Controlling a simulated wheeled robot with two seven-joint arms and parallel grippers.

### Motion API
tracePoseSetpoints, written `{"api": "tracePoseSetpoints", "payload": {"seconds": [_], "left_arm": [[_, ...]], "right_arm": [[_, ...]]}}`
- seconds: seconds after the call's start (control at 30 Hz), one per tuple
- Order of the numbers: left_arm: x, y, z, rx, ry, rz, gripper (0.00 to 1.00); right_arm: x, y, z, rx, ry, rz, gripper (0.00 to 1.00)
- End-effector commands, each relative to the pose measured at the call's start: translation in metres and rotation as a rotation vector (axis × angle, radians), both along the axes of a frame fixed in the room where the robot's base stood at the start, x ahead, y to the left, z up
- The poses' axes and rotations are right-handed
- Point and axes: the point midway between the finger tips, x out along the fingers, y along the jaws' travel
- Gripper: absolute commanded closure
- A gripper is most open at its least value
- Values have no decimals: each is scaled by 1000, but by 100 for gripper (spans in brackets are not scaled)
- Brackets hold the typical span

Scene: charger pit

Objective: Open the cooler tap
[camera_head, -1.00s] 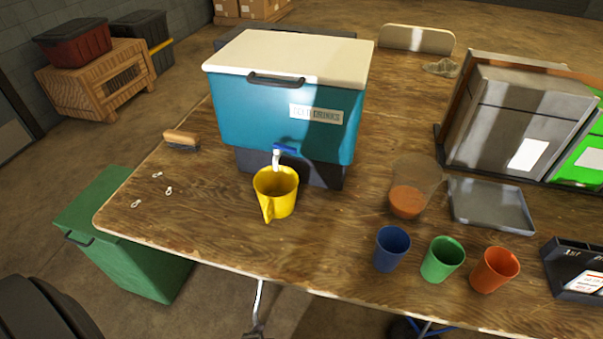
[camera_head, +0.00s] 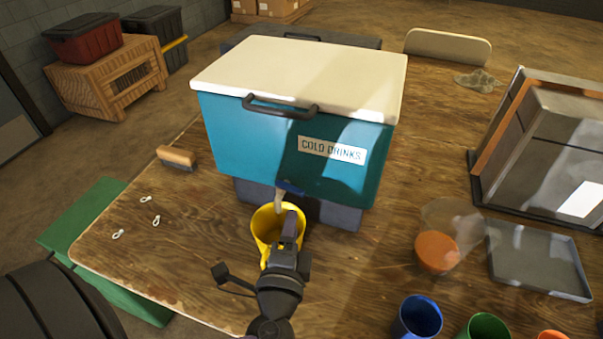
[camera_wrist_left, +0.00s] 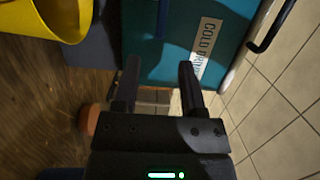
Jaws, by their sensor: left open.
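The teal cooler (camera_head: 255,145) with a cream lid stands on the wooden table, on a dark base. Its tap (camera_head: 279,200), a pale spout with a blue lever (camera_head: 291,187), sticks out low on the front. A yellow cup (camera_head: 266,222) stands under the tap. My left gripper (camera_head: 291,210) is in front of the cooler, over the cup's right side and close below the lever. In the left wrist view the left gripper (camera_wrist_left: 160,68) is open and empty, facing the cooler front (camera_wrist_left: 173,45); the yellow cup (camera_wrist_left: 60,18) is at upper left.
A clear container (camera_head: 437,250) with orange contents, a grey tray (camera_head: 538,260) and a blue cup (camera_head: 419,316) are at right. A brush (camera_head: 176,157) and small pale pieces (camera_head: 156,220) lie at left.

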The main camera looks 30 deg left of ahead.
Motion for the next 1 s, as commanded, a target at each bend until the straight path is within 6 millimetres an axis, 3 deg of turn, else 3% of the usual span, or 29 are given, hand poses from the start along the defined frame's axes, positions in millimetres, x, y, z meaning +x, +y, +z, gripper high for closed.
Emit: {"api": "tracePoseSetpoints", "payload": {"seconds": [0.2,0.4,0.77,1.0], "left_arm": [[46,22,1,3,-3,2,47],[76,35,-1,1,0,1,47],[85,39,-1,0,3,0,47],[84,39,-1,-1,3,0,96]], "right_arm": [[-6,0,2,-1,11,0,100],[-7,0,0,-1,12,0,100],[-5,0,0,-1,9,0,100],[-4,0,0,-1,8,0,100]]}}
